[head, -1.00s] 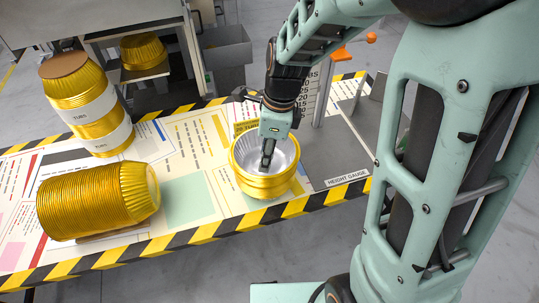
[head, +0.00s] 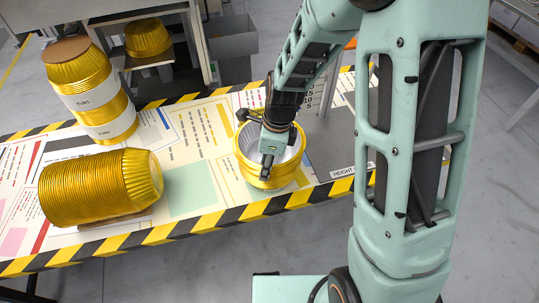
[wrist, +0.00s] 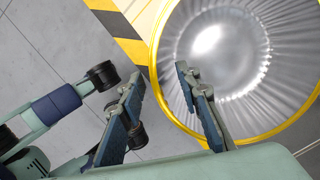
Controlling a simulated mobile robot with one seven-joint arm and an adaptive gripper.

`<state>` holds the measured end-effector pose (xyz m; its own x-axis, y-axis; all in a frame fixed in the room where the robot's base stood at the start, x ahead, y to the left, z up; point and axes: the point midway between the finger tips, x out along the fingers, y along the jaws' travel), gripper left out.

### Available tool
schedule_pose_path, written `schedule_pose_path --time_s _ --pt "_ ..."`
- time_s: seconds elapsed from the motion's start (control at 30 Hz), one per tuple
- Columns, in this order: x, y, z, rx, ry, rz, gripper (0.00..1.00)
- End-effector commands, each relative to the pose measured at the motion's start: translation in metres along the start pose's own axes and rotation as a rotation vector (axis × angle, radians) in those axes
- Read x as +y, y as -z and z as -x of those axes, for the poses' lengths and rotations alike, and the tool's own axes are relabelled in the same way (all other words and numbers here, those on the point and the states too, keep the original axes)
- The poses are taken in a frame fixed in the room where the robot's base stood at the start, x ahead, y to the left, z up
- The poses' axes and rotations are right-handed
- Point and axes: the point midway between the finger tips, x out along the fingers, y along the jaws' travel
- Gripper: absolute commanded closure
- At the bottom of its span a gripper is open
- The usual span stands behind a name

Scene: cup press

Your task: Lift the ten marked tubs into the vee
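A short nest of gold tubs (head: 262,178) with a silver inside stands upright, mouth up, at the right of the table. My gripper (head: 266,168) is at its near rim. In the wrist view my gripper (wrist: 159,78) is open, one finger outside the gold rim and the other over the silver inside of the tub (wrist: 240,60); I cannot tell whether either touches. A long gold stack (head: 95,190) lies on its side at the left, on a low brown support (head: 120,219) that is mostly hidden. The support's shape cannot be seen.
A standing gold stack with white "TUBS" bands (head: 92,99) and a brown top is behind the lying stack. More gold tubs (head: 147,37) sit in the machine behind. The height gauge plate (head: 325,150) is right of the nest. A pale green patch (head: 190,190) between is bare.

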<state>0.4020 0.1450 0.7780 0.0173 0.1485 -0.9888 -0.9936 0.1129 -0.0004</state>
Motion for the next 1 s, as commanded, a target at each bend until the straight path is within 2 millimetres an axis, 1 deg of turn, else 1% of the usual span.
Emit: schedule_pose_path --time_s 0.1,0.3,0.4,0.87,1.0 --pt "0.0000 0.0000 0.0004 0.000 0.000 0.000 0.69" --pt "0.0001 0.0000 0.0005 0.000 0.000 0.000 0.91" --pt "0.0001 -0.0001 0.0006 0.000 0.000 0.000 1.00" --pt "-0.0002 -0.0002 0.0010 0.000 0.001 0.000 1.00" --pt "-0.0006 -0.0019 0.0096 -0.001 0.002 0.001 1.00"
